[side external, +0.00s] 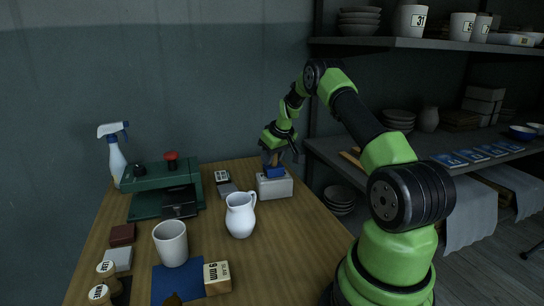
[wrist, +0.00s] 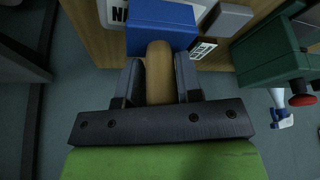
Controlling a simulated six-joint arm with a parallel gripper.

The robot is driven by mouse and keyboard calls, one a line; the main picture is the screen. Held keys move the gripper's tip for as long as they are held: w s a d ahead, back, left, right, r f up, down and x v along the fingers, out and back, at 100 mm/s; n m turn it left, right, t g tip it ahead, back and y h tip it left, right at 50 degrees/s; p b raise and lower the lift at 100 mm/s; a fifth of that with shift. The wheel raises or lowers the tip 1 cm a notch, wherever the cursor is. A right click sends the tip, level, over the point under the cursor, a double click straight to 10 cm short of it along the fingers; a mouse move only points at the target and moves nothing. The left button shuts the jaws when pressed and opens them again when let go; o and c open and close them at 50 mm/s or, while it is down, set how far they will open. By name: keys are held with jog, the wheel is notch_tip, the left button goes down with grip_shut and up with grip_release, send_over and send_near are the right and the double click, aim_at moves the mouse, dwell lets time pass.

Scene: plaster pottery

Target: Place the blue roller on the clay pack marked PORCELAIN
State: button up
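The blue roller (side external: 276,172) is at the top of a pale grey-white clay pack (side external: 274,188) near the table's far right edge. In the wrist view, the blue part of the roller (wrist: 162,27) lies just beyond my fingertips, with its wooden handle (wrist: 160,72) between my fingers. My gripper (side external: 274,157) points down and is shut on this handle; it also shows in the wrist view (wrist: 160,78). The pack's label (wrist: 120,12) shows only the letters "NA"; the rest is hidden or cut off. The roller looks in contact with the pack's top.
A white jug (side external: 240,215) stands in front of the pack, to the left. A dark green press (side external: 165,188) and small blocks (side external: 226,188) are left of the pack. A white mug (side external: 171,243) and a wooden block marked 9 mm (side external: 217,278) stand nearer the front.

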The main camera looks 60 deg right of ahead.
jog(key=shift+s+a+f, duration=0.25)
jog(key=shift+f, duration=0.3)
jog(key=w+v, duration=0.1)
jog(key=v, duration=1.2)
jog(key=a+r+t+y, duration=0.1)
jog(key=a+r, duration=0.4)
jog(key=a, duration=0.4)
jog(key=a+r, duration=0.6)
jog(key=a, duration=0.3)
jog(key=s+a+y, duration=0.1)
jog(key=s+a, duration=0.4)
jog(key=s+a+t+y, duration=0.1)
jog(key=s+a, duration=0.4)
jog(key=s+a+f, duration=0.1)
jog(key=s+a, duration=0.4)
jog(key=shift+s+a+t+y, duration=0.1)
jog(key=shift+a+t+y, duration=0.25)
jog(key=shift+t+y, duration=0.05)
